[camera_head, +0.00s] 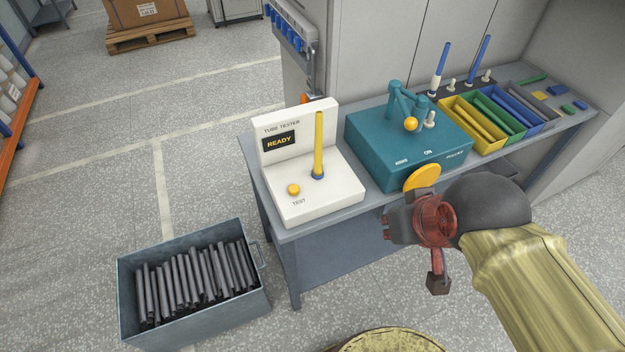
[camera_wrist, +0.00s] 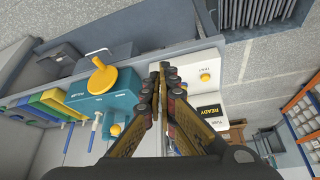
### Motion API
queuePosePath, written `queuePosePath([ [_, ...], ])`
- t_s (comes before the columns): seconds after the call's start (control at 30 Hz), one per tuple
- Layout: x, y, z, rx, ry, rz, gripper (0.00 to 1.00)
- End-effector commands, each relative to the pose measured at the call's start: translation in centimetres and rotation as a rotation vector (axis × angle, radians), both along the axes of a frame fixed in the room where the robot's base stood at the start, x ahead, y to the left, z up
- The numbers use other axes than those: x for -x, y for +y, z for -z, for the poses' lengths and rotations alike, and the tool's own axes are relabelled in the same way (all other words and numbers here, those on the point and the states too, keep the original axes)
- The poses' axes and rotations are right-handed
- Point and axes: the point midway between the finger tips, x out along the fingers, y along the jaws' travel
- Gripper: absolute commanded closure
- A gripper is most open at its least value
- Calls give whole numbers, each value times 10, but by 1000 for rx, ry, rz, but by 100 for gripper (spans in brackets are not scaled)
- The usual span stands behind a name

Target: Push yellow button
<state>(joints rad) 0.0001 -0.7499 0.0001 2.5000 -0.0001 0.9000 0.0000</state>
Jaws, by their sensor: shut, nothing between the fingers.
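The yellow button (camera_head: 293,189) is a small round cap on the low white base of the tube tester (camera_head: 335,200), beside the word TEST. It also shows in the wrist view (camera_wrist: 205,77), clear of my fingers. The tester's display reads READY, and a yellow tube (camera_head: 318,145) stands upright in a blue socket behind the button. My gripper (camera_wrist: 160,68) is shut and empty. In the wrist view its fingertips appear just left of the button, between the tester and the teal machine. In the head view my gripper (camera_head: 398,222) is right of the tester; its fingertips are not clear there.
The teal machine (camera_head: 370,150) has a yellow disc (camera_head: 421,178) at its front and a yellow ball (camera_head: 411,124) on its arm. Coloured trays (camera_head: 470,135) stand farther right. A grey bin (camera_head: 190,325) of dark tubes is on the floor at left.

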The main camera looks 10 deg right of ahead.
Motion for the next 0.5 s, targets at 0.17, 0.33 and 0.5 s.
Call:
queuePosePath([
  [0.17, 0, 0, 0, 0, 0, 0, 100],
  [0.33, -4, 5, -2, -34, 8, 25, 100],
  [0.5, -38, 42, -10, -301, 88, 261, 100],
])
